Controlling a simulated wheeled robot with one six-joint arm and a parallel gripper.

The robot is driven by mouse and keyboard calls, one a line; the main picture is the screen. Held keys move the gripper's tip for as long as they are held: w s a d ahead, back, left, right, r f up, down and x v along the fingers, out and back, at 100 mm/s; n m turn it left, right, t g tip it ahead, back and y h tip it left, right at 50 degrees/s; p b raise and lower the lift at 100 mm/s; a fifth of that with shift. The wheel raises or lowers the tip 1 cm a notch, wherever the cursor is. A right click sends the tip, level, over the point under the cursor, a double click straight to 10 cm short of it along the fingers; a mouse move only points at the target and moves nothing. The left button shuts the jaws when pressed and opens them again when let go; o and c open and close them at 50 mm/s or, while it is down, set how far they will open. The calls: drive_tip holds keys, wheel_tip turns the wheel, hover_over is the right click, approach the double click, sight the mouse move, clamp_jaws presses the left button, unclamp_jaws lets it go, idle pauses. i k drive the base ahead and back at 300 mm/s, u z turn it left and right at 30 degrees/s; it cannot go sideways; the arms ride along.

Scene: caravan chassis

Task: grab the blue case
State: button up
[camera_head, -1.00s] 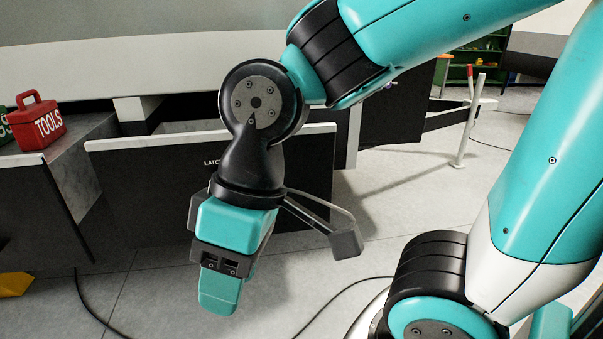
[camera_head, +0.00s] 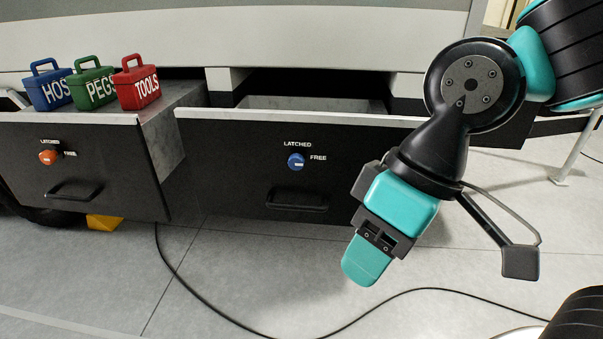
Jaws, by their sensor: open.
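The blue case (camera_head: 49,86) has a handle on top and white lettering that reads "HOS", partly cut off by the green case. It stands upright at the far left, on the grey top surface of the left drawer unit. My gripper (camera_head: 448,268) is at the right, in front of the right drawer, pointing down. Its teal finger and the dark finger on the bar are spread apart with nothing between them. It is far from the blue case.
A green case (camera_head: 93,87) marked "PEGS" and a red case (camera_head: 139,88) marked "TOOLS" stand right of the blue case. The left drawer (camera_head: 110,190) and right drawer (camera_head: 230,170) stick out. A black cable (camera_head: 200,307) lies on the open floor.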

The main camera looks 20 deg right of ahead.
sight(48, 92)
drive_tip(key=z, duration=0.45)
drive_tip(key=k, duration=0.3)
drive_tip(key=u, duration=2)
drive_tip(key=i, duration=0.8)
drive_tip(key=u, duration=0.75)
drive_tip(key=i, duration=1.3)
drive_tip(key=z, duration=0.4)
drive_tip(key=i, duration=0.8)
drive_tip(key=z, duration=1.35)
drive_tip(key=i, duration=0.65)
drive_tip(key=z, duration=0.7)
